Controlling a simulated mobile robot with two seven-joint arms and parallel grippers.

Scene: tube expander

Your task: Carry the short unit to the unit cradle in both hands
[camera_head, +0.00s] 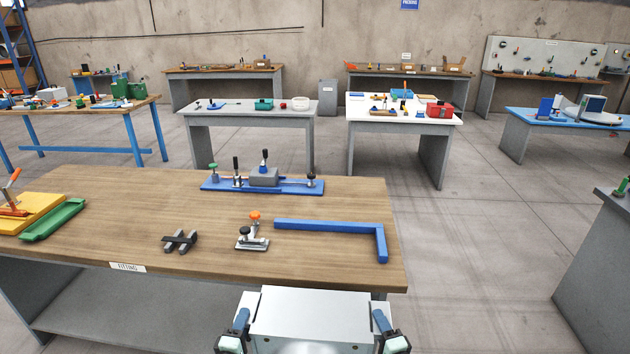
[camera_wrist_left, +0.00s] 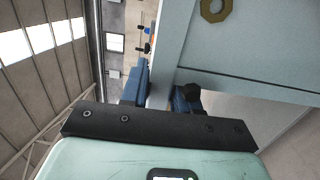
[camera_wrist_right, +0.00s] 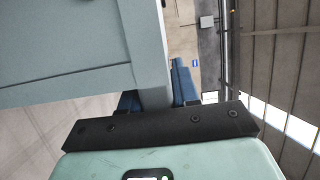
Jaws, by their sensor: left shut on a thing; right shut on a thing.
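The short unit, a pale grey box (camera_head: 312,318), is at the bottom of the head view in front of the table. My left gripper (camera_head: 240,320) is shut on its left side, and my right gripper (camera_head: 381,320) on its right side. In the left wrist view, blue fingers sit either side of a thin edge of the unit (camera_wrist_left: 235,55). In the right wrist view the fingers likewise sit either side of an edge of the unit (camera_wrist_right: 70,45). The unit's underside is hidden in the head view. I cannot tell which thing is the unit cradle.
The wooden fitting table (camera_head: 130,215) carries a blue L-shaped bar (camera_head: 330,227), a toggle clamp (camera_head: 252,235), dark blocks (camera_head: 179,241), a blue clamp fixture (camera_head: 290,187) and a green tray (camera_head: 52,220). A grey bench (camera_head: 595,250) stands at right. Floor between is clear.

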